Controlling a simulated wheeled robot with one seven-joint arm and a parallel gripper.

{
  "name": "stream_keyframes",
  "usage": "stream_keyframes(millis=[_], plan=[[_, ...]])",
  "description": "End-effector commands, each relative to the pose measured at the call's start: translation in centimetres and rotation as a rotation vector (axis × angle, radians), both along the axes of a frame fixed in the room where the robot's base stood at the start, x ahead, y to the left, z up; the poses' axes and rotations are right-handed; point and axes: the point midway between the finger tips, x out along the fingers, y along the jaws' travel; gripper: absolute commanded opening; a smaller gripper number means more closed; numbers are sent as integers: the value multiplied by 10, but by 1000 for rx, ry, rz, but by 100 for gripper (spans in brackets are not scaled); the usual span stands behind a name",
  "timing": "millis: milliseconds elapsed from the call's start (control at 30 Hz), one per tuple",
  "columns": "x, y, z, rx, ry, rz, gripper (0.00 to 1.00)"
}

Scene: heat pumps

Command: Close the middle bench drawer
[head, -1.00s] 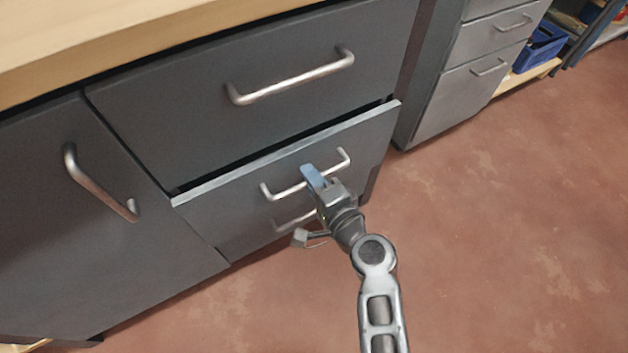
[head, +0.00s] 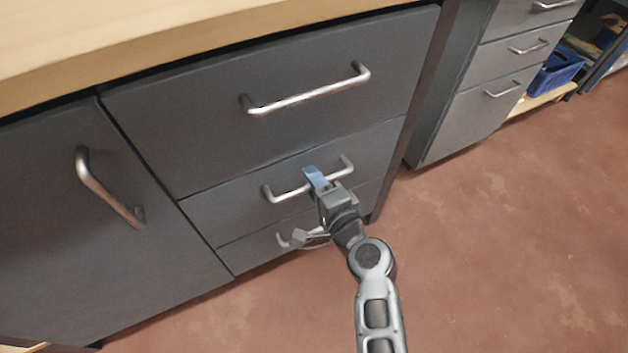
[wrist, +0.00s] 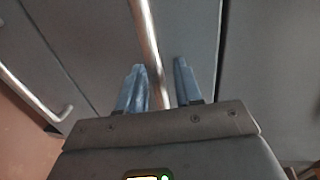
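The middle bench drawer (head: 228,207) is dark grey. In the head view its front looks flush with the drawer front above, with only a thin seam along its top. Its silver bar handle (head: 288,193) runs across the front. My gripper (head: 314,180) is at the middle of this handle, with its blue fingers against or close to the front. In the wrist view the handle bar (wrist: 147,35) passes between the two fingers of my gripper (wrist: 160,85). The fingers stand apart, with a gap on the right side of the bar, and one finger lies close on the left.
The top drawer (head: 190,115) with its handle is above, and the bottom drawer (head: 240,250) is below, partly hidden by my arm. A cupboard door (head: 60,230) is at left. Another grey drawer unit (head: 470,125) stands at right. The red floor (head: 500,260) is clear.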

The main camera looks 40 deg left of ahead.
Motion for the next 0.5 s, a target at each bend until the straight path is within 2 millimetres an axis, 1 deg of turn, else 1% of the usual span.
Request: stream_keyframes(millis=[300, 400, 500], plan=[[-18, -45, 11, 0, 3, -3, 35], [-23, -56, 12, -1, 2, -2, 35], [-26, -64, 14, -1, 1, -2, 35]])
